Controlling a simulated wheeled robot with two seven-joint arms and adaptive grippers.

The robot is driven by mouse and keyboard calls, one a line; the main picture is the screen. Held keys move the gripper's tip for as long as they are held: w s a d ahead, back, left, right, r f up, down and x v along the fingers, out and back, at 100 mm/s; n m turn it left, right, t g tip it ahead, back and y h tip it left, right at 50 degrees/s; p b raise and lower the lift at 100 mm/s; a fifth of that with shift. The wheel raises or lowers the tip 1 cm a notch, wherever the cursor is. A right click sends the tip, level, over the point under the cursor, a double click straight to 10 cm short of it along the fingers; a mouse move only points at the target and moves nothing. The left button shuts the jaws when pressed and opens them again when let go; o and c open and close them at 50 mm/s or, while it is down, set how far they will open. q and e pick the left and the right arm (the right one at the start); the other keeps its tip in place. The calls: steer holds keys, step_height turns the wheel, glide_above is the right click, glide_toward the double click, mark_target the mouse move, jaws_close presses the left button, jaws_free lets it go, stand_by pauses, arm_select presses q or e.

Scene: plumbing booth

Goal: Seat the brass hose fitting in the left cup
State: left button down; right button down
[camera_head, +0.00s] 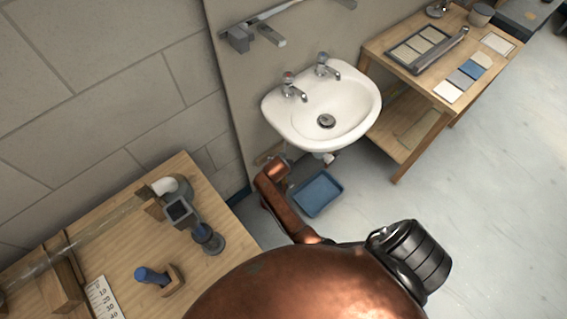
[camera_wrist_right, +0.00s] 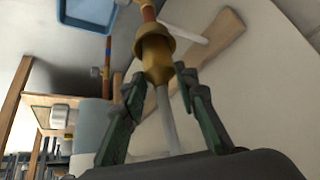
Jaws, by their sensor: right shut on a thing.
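In the right wrist view, the brass hose fitting (camera_wrist_right: 157,66) is a gold-coloured collar with a wider rim, seen at the tips of my right gripper (camera_wrist_right: 160,88). The two dark green fingers are closed on it from both sides. A coppery pipe-like part shows above the fitting, and a pale rod shows below it between the fingers. Whether these are joined to it I cannot tell. In the head view, my copper-coloured arm reaches below the sink, and its gripper is hidden. My left gripper is not in view. I cannot make out the left cup for certain.
A white sink (camera_head: 352,110) with two taps hangs on the wall, with a blue tray (camera_head: 318,194) on the floor below. A wooden bench (camera_head: 128,247) with pipe parts stands left; a wooden table (camera_head: 405,65) with a tray and tiles stands right. The right floor is clear.

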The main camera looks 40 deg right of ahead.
steer(key=c, duration=1.4)
jaws_free()
steer(key=shift+c, duration=0.2)
step_height(320, 180, up, 10)
